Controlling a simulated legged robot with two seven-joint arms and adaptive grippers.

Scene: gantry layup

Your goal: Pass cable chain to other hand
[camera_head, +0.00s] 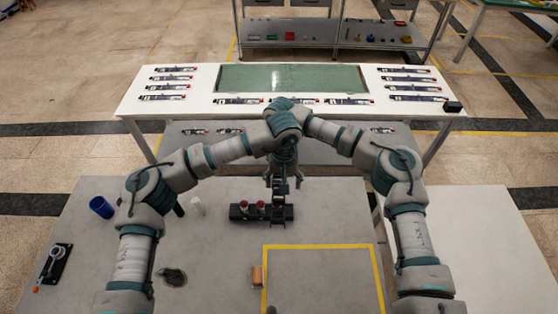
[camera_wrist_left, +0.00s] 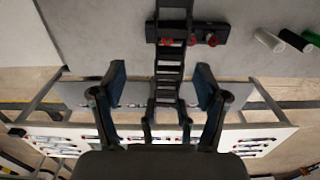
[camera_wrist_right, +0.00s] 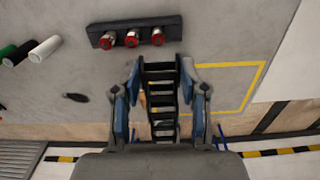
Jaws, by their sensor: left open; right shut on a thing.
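The cable chain is a black ladder-like strip. In the head view the chain (camera_head: 279,213) shows below the meeting wrists, in front of a black block. My right gripper (camera_wrist_right: 161,80) is shut on the chain (camera_wrist_right: 162,100), whose links run between its fingers in the right wrist view. My left gripper (camera_wrist_left: 160,80) is open, its blue-padded fingers spread on either side of the chain (camera_wrist_left: 170,65) with gaps at both sides. In the head view both grippers overlap near the centre, so the finger contact is hidden there.
The black block (camera_head: 240,211) with red-topped knobs lies on the grey table. A yellow outline (camera_head: 375,265) marks the table's right part, with a tan block (camera_head: 257,276) at its left edge. A white bench (camera_head: 200,80) stands beyond.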

